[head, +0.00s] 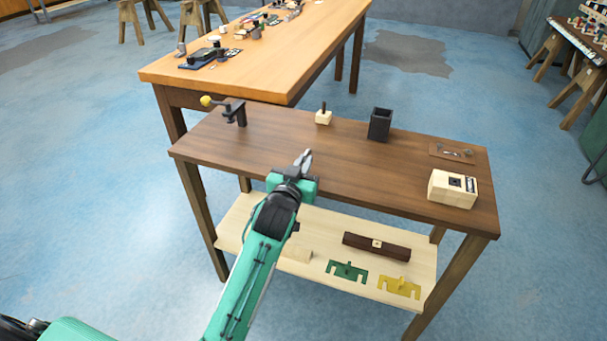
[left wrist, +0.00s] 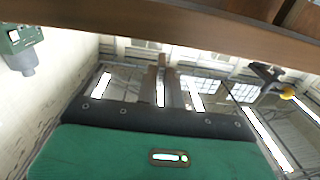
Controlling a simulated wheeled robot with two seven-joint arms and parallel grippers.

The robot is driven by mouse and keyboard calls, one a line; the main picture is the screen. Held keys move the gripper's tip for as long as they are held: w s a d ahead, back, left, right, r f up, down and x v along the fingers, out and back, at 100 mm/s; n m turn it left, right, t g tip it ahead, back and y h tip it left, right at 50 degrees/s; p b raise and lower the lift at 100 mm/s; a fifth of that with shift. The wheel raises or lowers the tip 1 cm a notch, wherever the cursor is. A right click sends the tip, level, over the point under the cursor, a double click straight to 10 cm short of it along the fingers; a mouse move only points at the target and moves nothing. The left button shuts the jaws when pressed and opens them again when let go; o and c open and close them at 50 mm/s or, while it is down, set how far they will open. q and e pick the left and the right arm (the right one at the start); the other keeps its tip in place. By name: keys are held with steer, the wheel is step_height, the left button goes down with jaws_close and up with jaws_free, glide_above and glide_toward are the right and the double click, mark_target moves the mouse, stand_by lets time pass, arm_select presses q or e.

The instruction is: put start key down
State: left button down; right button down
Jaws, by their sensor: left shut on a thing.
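My left gripper (head: 304,165) is over the front part of the dark brown table, fingers pointing toward its back. It is shut on the start key. The key is too small and too covered by the fingers to make out its shape. In the left wrist view the two fingers (left wrist: 161,88) stand close together with a narrow bright gap. A pale wooden box (head: 453,188) with a dark socket on top sits at the table's right end. My right gripper is not in view.
On the dark table (head: 260,150) stand a black clamp with a yellow knob (head: 206,101), a small block with a dark peg (head: 323,116), a black open holder (head: 380,124) and a flat brown plate (head: 452,152). The tabletop's middle is clear. A lower shelf (head: 235,235) holds several parts.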

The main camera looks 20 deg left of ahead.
arm_select(q)
steer(key=shift+f, duration=1.45)
steer(key=shift+f, duration=0.1)
steer(key=c, duration=1.5)
jaws_free()
steer(key=shift+c, duration=0.2)
